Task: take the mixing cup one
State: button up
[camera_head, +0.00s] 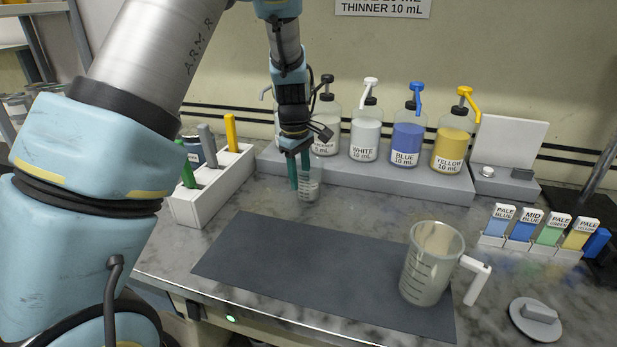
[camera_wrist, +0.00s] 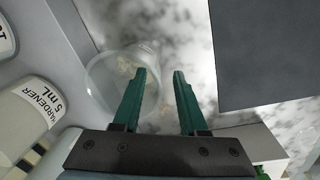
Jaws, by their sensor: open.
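A small clear cup with markings (camera_head: 310,188) stands on the marbled bench, in front of the pump bottles. My gripper (camera_head: 299,184) points down beside it, with its green fingers at the cup's left and over its near part. In the wrist view the cup (camera_wrist: 108,78) shows as a round transparent rim at the left. The gripper (camera_wrist: 160,72) is open there, with the left finger overlapping the cup's rim and the right finger over bare bench. Nothing is held between the fingers. I cannot tell whether a finger touches the cup.
Pump bottles, including white (camera_head: 366,138), blue (camera_head: 407,143) and yellow (camera_head: 451,148), line a grey ledge behind. A white marker rack (camera_head: 190,208) stands left. A large handled jug (camera_head: 425,270) stands on the dark mat (camera_head: 300,262), whose left part is clear. Labelled colour samples (camera_head: 548,236) stand right.

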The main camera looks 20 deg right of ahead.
grip_shut()
dwell(0.3)
dwell(1.1)
